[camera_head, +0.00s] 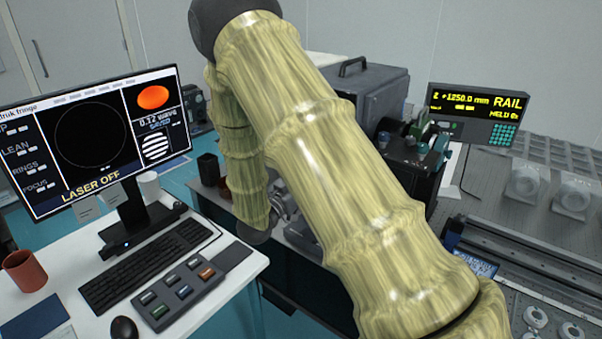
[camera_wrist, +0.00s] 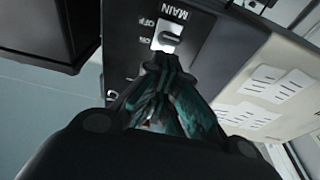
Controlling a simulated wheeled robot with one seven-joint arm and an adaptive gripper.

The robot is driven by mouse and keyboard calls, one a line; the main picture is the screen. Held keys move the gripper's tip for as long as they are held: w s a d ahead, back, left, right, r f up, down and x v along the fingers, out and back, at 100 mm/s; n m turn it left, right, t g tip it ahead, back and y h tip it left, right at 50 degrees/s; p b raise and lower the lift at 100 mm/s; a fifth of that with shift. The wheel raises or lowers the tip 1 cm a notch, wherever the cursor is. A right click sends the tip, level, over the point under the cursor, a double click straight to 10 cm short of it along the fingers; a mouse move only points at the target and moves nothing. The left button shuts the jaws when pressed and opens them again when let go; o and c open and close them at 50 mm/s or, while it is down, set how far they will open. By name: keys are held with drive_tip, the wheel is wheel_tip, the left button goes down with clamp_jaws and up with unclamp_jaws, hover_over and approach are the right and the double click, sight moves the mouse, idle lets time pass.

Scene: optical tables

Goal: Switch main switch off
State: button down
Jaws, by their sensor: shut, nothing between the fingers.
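The main switch (camera_wrist: 167,38) shows in the wrist view at the top middle. It is a small grey lever on a pale plate, set in a dark panel. The labels MAIN, OFF and ON are printed around it, turned sideways and upside down. My gripper (camera_wrist: 163,62) is shut with nothing between its fingers. Its fingertips are right at the lower edge of the switch plate; I cannot tell whether they touch the lever. I cannot tell the lever's position for sure. In the head view my arm hides the switch.
A monitor (camera_head: 95,140) reading LASER OFF stands on the white desk at left, with a keyboard (camera_head: 145,265) and a button box (camera_head: 178,292). A display (camera_head: 478,103) reading RAIL stands at right. A pale box with paper labels (camera_wrist: 265,100) is beside my gripper.

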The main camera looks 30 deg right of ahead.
drive_tip(key=a+f+b, duration=0.1)
drive_tip(key=a+f, duration=0.1)
drive_tip(key=s+a+f+b, duration=0.1)
drive_tip(key=a+f+b, duration=0.1)
drive_tip(key=f, duration=0.1)
drive_tip(key=s+a+f+b, duration=0.1)
drive_tip(key=a+f, duration=0.1)
drive_tip(key=shift+f+b, duration=0.3)
drive_tip(key=shift+b, duration=0.05)
idle(0.4)
